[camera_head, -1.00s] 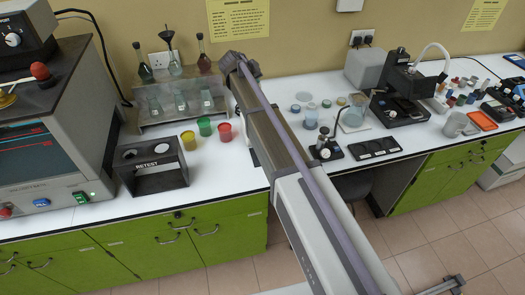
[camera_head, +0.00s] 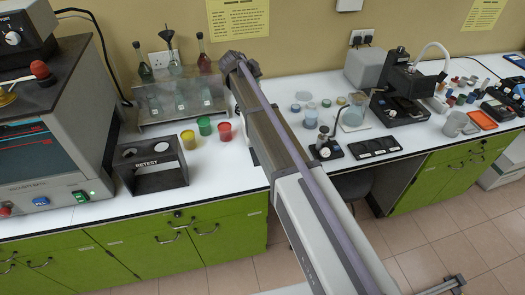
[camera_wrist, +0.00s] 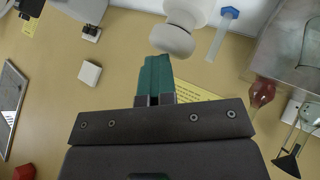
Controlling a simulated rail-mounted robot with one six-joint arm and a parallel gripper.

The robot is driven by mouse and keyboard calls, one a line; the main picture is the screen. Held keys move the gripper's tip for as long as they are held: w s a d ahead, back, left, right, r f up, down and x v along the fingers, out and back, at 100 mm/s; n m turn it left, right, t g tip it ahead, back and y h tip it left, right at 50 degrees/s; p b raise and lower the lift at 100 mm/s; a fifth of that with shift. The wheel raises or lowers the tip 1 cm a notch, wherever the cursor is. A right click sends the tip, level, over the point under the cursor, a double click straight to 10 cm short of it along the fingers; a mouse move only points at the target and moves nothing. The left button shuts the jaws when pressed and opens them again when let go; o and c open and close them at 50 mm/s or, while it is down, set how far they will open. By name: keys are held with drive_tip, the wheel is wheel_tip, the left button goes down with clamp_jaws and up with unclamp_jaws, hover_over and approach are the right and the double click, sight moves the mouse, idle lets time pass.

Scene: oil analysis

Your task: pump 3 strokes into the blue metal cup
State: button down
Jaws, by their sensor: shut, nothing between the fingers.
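My gripper (camera_wrist: 155,78) shows in the wrist view with its teal fingers together and nothing between them. A white rounded knob-like part (camera_wrist: 172,40) is just beyond and above the fingertips; I cannot tell what it belongs to. In the head view my arm crosses the middle of the bench and my gripper is hidden. A small bluish cup (camera_head: 296,107) stands among several small vessels on the bench right of my arm; I cannot be sure it is the blue metal cup. No pump can be told for certain.
A glass beaker (camera_head: 352,116) and a black instrument (camera_head: 399,105) are on the right.

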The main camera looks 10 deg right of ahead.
drive_tip(key=shift+s+f, duration=0.1)
drive_tip(key=shift+f, duration=0.3)
drive_tip(key=shift+w+r, duration=0.1)
drive_tip(key=shift+w, duration=0.1)
drive_tip(key=r+p, duration=0.2)
drive_tip(key=p, duration=0.1)
drive_tip(key=w+r+p, duration=0.1)
drive_tip(key=r+p, duration=0.2)
drive_tip(key=shift+w+r, duration=0.1)
drive_tip(key=shift+r, duration=0.35)
drive_tip(key=shift+f, duration=0.25)
